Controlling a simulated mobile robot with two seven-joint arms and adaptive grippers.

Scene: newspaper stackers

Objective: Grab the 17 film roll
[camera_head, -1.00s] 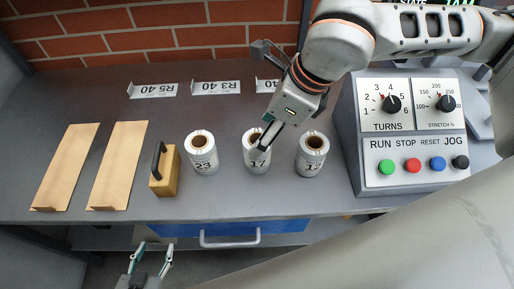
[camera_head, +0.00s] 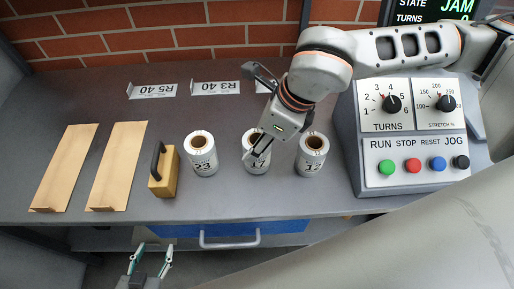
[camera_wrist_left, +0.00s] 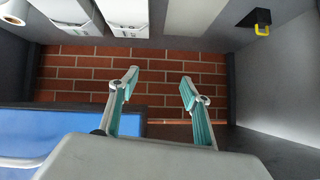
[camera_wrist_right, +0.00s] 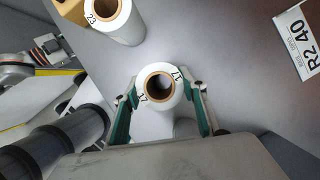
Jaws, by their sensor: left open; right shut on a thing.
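The 17 film roll (camera_head: 250,164) is a white upright cylinder with a brown core, standing in the middle of three rolls on the grey table. My right gripper (camera_head: 262,146) reaches down onto it from behind and partly hides its label. In the right wrist view the roll (camera_wrist_right: 158,84), marked 17, sits between the green-padded fingers, which are shut on it. I cannot see any gap under it. My left gripper (camera_head: 150,258) is open and empty in front of the table, below its front edge; its spread fingers also show in the left wrist view (camera_wrist_left: 160,84).
Roll 23 (camera_head: 203,160) stands to the left and roll 12 (camera_head: 311,162) close to the right. A wooden block with a black handle (camera_head: 164,175) and two tan boards lie further left. A control panel (camera_head: 412,135) stands at right. Label plates lie behind.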

